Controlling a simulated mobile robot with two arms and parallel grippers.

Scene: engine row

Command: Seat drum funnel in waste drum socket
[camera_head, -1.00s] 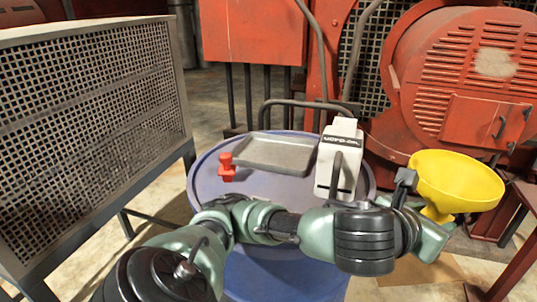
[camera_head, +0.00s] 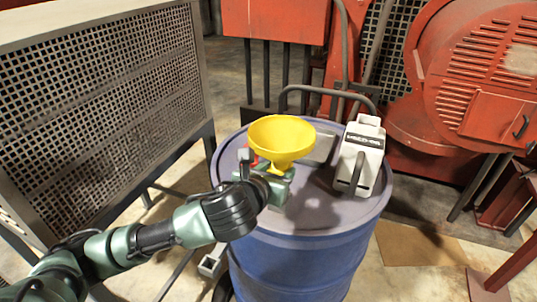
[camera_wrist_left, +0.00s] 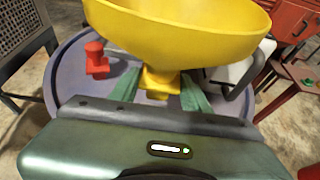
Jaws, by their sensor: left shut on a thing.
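A yellow drum funnel (camera_head: 281,138) is held upright, mouth up, above the top of the blue waste drum (camera_head: 310,258). My left gripper (camera_head: 280,174) is shut on the funnel's narrow lower part. In the left wrist view the funnel (camera_wrist_left: 180,32) fills the upper middle, its neck (camera_wrist_left: 160,82) between the two green fingers. A red fitting (camera_wrist_left: 96,60) stands on the drum lid left of the funnel. The socket cannot be made out; the funnel and gripper cover part of the lid. My right gripper is not in view.
A white jug (camera_head: 360,158) stands on the lid's right side. A grey tray (camera_head: 322,147) lies behind the funnel, partly hidden. A mesh-sided cabinet (camera_head: 95,110) is at left, red machinery (camera_head: 485,85) at right. The lid's front is clear.

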